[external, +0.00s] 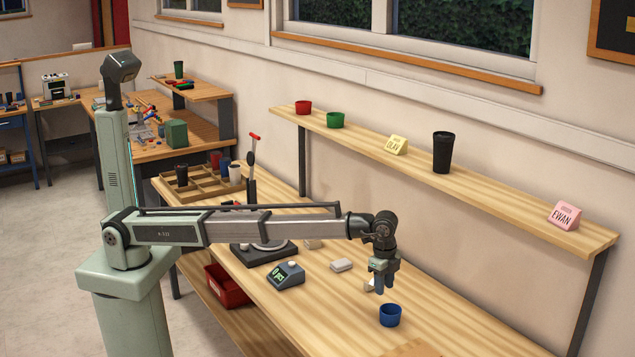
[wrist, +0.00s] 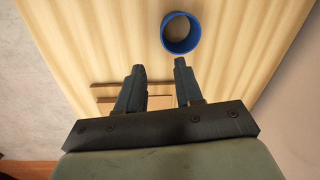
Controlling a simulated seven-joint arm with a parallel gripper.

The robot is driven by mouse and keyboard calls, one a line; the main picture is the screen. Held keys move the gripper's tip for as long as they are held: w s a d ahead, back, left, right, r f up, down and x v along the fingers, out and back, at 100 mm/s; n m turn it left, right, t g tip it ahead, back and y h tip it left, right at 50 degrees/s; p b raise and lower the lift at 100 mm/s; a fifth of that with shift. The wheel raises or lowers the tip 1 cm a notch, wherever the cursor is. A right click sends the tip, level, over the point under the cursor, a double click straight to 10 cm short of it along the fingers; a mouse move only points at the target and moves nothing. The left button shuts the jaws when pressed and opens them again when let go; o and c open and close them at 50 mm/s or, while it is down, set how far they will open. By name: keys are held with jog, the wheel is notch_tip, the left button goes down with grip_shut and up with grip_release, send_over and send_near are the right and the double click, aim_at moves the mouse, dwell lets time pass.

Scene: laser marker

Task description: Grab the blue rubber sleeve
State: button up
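The blue rubber sleeve (external: 390,315) is a short round ring standing on the wooden table, in the lower right of the external view. In the wrist view the blue sleeve (wrist: 181,33) shows from above as an open ring, ahead of my fingertips and slightly right of the middle between them. My gripper (external: 383,285) is above the table, just behind and above the sleeve in the external view, apart from it. In the wrist view my gripper (wrist: 159,68) has its two fingers spread with nothing between them.
A shelf (external: 490,185) holds red and green sleeves, a black tumbler (external: 442,152) and name cards. A wooden tray (external: 205,183) holds several cups. The table around the sleeve is mostly clear.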

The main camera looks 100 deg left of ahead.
send_near(384, 326)
jog(key=f, duration=0.6)
jog(key=shift+w+a+f, duration=0.1)
jog(key=shift+a+f, duration=0.15)
jog(key=shift+a, duration=0.05)
jog(key=shift+c, duration=0.3)
grip_shut()
